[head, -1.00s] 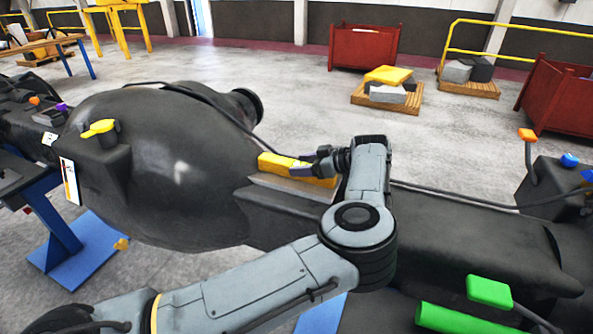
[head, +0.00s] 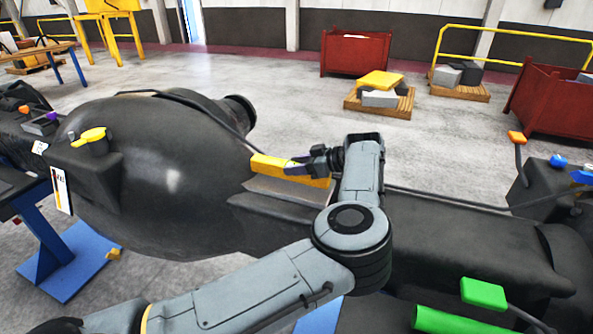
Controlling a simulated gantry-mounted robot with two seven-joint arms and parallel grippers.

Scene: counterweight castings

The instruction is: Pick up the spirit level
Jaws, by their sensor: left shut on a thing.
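The spirit level is a yellow bar (head: 268,166) in the middle of the head view. It is just above a flat grey ledge (head: 290,191) on the large dark casting (head: 160,180). My left gripper (head: 300,167) reaches it from the right and is shut on it near its middle. The gripper covers part of the bar. A gap seems to show between the bar and the ledge. My right gripper is not in view.
A black cable (head: 210,108) runs over the casting's top. A yellow knob (head: 90,137) sits at left, a green block (head: 483,293) at lower right. Red bins (head: 355,52) and a pallet (head: 380,100) stand on the floor behind.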

